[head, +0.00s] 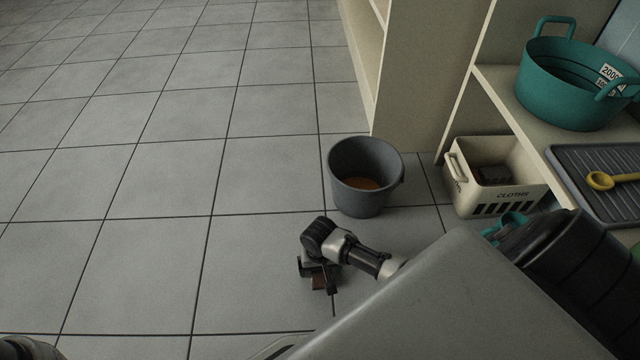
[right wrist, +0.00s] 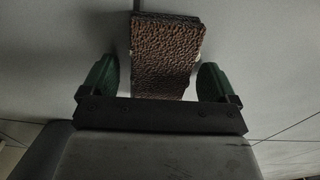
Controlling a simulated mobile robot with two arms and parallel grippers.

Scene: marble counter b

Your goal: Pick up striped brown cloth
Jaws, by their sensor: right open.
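The brown cloth (head: 319,280) is a small dark piece low over the grey floor, mostly hidden by my right gripper (head: 320,272) in the head view. In the right wrist view the cloth (right wrist: 165,45) is folded and bumpy in texture; I cannot make out clear stripes. It lies between the two green fingertips of my right gripper (right wrist: 158,82), with a gap on each side. The right gripper is open. Its palm edge hides the near end of the cloth. My left gripper is not in view.
A grey bucket (head: 345,200) with something orange inside stands just beyond the right gripper. A cream crate (head: 500,195) marked for cloths sits under a shelf with a teal tub (head: 560,100) and a grey tray (head: 590,155) with a yellow spoon (head: 600,181). Floor at left is clear.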

